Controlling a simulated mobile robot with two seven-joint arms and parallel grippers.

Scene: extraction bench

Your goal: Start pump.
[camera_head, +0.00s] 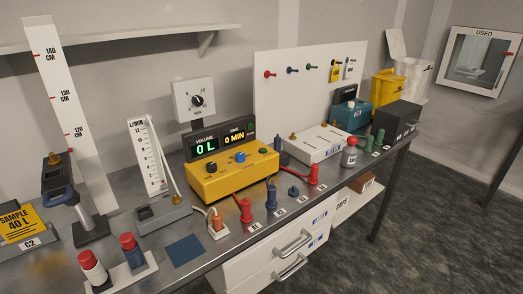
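The yellow pump unit (232,178) stands on the metal bench at the middle of the head view. Neither of my grippers is in view.
A blue pad (186,250) lies at the bench front. Red fitting (246,211) and blue fitting (271,195) stand before the pump. A flow gauge (147,156) stands left, a white box (313,143) right. Drawer handles (293,243) stick out below; the floor at right is clear.

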